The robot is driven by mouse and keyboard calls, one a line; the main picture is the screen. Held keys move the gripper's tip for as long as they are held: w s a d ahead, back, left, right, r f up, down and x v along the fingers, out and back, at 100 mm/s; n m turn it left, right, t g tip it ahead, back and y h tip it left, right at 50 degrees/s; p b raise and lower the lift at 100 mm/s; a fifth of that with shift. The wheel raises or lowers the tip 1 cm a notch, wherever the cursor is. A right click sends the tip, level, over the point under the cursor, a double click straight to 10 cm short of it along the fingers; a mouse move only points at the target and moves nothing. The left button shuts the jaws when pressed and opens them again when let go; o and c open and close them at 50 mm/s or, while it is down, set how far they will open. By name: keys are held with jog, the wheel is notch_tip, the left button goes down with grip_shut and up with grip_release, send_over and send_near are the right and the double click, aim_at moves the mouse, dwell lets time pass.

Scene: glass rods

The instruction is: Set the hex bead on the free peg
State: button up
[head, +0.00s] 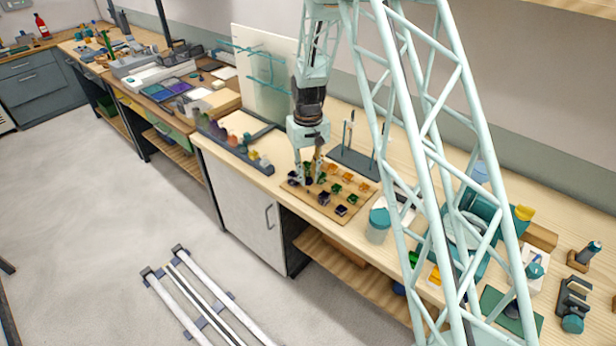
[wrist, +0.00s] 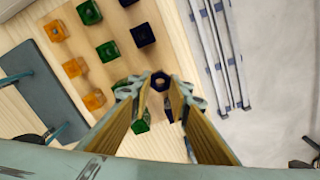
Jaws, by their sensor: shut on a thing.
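My gripper (head: 308,181) points down over the left end of the tan bead board (head: 317,207). In the wrist view my gripper (wrist: 160,88) is shut on a dark navy hex bead (wrist: 160,82), whose hole faces the camera. I cannot tell whether the bead touches the board or hangs just above it. A dark grey peg stand (head: 351,164) with thin upright pegs stands behind the board. In the wrist view the stand (wrist: 36,85) is at the left, with teal pegs. Which peg is free is too small to tell.
Several loose beads share the board: amber (wrist: 74,67), green (wrist: 107,51) and navy (wrist: 143,34), some close beside my fingers. A jar with a teal lid (head: 379,222) stands right of the board. A clear upright panel (head: 262,75) stands behind left.

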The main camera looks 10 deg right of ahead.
aim_at(308, 190)
jog(key=shift+f+b, duration=1.4)
jog(key=shift+f, duration=1)
jog(key=o, duration=0.9)
jog(key=shift+r, duration=0.15)
jog(key=shift+r, duration=5.9)
